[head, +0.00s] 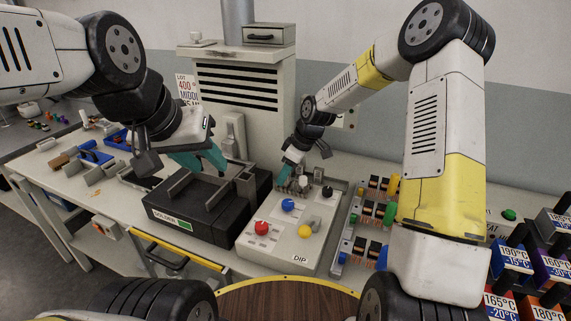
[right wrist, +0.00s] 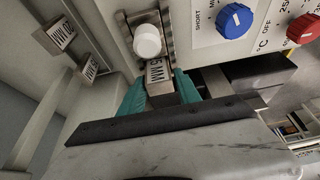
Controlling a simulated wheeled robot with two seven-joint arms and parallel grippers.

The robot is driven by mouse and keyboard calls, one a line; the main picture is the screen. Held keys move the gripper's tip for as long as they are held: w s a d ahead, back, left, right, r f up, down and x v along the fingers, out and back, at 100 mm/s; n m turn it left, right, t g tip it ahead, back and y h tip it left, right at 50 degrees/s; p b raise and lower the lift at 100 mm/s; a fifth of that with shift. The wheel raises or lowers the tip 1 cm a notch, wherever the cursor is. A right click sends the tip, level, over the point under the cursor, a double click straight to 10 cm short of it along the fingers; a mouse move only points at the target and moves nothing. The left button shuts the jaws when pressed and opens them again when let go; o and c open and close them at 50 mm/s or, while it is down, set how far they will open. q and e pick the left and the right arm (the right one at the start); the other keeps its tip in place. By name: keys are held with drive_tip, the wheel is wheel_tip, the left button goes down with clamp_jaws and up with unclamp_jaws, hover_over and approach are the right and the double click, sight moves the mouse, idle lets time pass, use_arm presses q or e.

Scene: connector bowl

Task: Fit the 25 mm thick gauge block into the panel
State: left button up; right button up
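In the right wrist view, a grey metal block (right wrist: 159,74) with a white label sits between the teal fingers of my right gripper (right wrist: 160,92). Its label is turned and only partly legible, ending in MM. Both fingers press against its sides. The block is at the panel face, just below a white knob (right wrist: 148,40) in a metal bracket; I cannot tell how deep it sits. In the head view, my right gripper (head: 284,174) is at the back edge of the light grey panel (head: 277,251). My left gripper (head: 202,160) hangs over the black solder unit; its finger gap is unclear.
Two more labelled grey blocks (right wrist: 61,36) are at the left in the right wrist view. The panel carries blue (head: 288,204), red (head: 262,228) and yellow (head: 305,231) knobs. The black solder unit (head: 166,208) stands left of it. Component rows (head: 374,213) stand right of it.

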drive_tip(key=shift+o, duration=0.8)
drive_tip(key=shift+r, duration=0.15)
drive_tip(key=v, duration=1.2)
drive_tip(key=s+d+r+m+t, duration=0.1)
drive_tip(key=s+d+r+m, duration=0.2)
drive_tip(key=s, duration=0.6)
drive_tip(key=s+d+r+m+t+h, duration=0.1)
drive_tip(key=s+d+r+m+t, duration=0.1)
drive_tip(key=s+r+m, duration=0.3)
drive_tip(key=s+d+r+m+t, duration=0.1)
drive_tip(key=s+d+r+m, duration=0.3)
drive_tip(key=s, duration=0.9)
drive_tip(key=shift+s+d+m+t+h, duration=0.3)
drive_tip(key=shift+d+m+h, duration=0.1)
drive_tip(key=shift+d+m, duration=0.15)
